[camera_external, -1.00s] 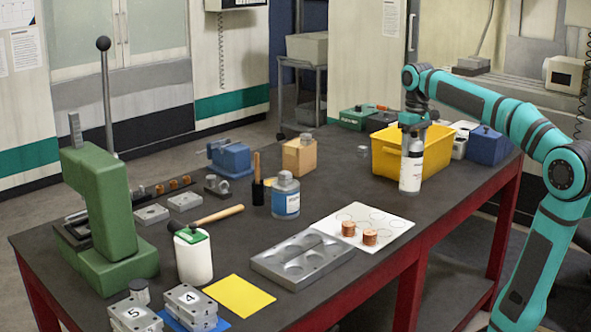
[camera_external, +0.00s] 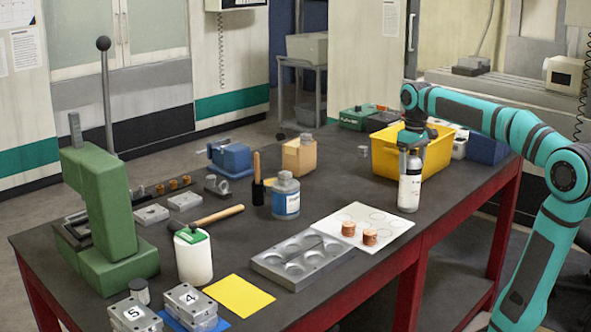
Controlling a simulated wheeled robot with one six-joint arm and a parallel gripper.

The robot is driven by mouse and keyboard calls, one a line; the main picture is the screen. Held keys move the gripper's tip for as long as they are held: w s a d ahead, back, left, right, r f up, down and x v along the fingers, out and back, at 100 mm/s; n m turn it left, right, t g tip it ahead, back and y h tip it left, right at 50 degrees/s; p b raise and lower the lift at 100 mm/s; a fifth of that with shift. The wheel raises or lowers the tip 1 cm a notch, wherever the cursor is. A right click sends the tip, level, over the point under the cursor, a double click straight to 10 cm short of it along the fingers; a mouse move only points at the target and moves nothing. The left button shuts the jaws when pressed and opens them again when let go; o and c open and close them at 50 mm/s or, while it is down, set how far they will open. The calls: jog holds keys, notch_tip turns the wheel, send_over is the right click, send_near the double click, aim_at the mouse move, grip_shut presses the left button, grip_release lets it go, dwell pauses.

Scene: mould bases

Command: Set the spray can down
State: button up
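The spray can (camera_external: 410,184) is a slim, pale cylinder with a grey upper part, and it stands upright below my gripper. My gripper (camera_external: 411,145) points straight down and is shut on the can at its top; the fingers are small and partly merge with the dark cap. The can's bottom is at the tabletop (camera_external: 340,185) near the right edge, in front of the yellow bin. I cannot tell whether it touches the table.
The yellow bin (camera_external: 436,157) stands close behind the can. A white sheet (camera_external: 385,218) with circles and two copper pieces (camera_external: 359,233) lies to the left of the can. A grey mould plate (camera_external: 302,259) is farther left. The table's red front edge is near.

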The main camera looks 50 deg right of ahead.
jog(key=shift+o, duration=0.8)
notch_tip(320, 180, up, 12)
jog(key=shift+r, duration=0.15)
jog(key=shift+a, duration=0.1)
jog(key=s+a+f+n+t, duration=0.1)
jog(key=s+a+f+t, duration=0.2)
jog(key=s+a+t, duration=0.2)
jog(key=s+a+f+t, duration=0.3)
jog(key=s+a+t, duration=0.2)
jog(key=a+t, duration=0.3)
jog(key=t, duration=0.4)
jog(key=shift+s+a+n, duration=0.4)
dwell(0.5)
